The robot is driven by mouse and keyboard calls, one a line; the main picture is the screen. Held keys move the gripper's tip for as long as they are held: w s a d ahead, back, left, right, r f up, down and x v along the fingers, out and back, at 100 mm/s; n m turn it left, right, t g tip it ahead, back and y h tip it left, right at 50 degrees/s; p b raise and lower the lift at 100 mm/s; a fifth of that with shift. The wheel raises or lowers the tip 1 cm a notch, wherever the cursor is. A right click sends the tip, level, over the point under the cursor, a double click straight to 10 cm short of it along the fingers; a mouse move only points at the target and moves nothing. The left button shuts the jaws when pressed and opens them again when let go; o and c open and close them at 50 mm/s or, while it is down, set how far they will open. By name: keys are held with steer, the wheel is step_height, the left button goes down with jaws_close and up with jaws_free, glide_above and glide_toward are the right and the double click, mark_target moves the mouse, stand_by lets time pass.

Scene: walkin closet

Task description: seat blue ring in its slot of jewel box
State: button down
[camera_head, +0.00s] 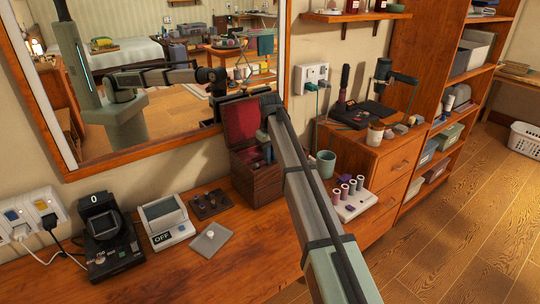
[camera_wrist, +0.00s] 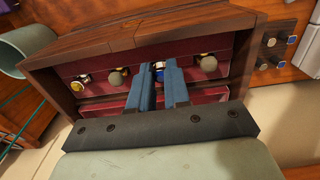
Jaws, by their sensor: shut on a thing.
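The jewel box (camera_head: 258,184) is a dark wooden box standing open on the wooden counter, its red-lined lid (camera_head: 241,117) raised. In the wrist view I look into the box (camera_wrist: 50,78), where red padded rows hold several rings, among them a yellow-topped one (camera_wrist: 208,63), a gold one (camera_wrist: 117,77) and a pale yellow one at the left (camera_wrist: 80,84). My gripper (camera_wrist: 166,70) has its blue fingers down inside the box, shut on the blue ring (camera_wrist: 159,68), at the padded row. The fingers partly hide the ring and its slot; I cannot tell whether it is seated.
A small dark tray (camera_head: 210,204) with rings lies left of the box, near a scale (camera_head: 164,221) and a grey plate (camera_head: 211,240). A green cup (camera_head: 325,164) and a white holder with cylinders (camera_head: 352,203) stand right. The mirror (camera_head: 160,90) rises behind.

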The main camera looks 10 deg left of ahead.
steer(key=shift+f, duration=0.35)
stand_by(0.3)
steer(key=c, duration=1)
jaws_free()
steer(key=shift+r, duration=0.15)
step_height(320, 180, up, 14)
steer(key=shift+f, duration=0.2)
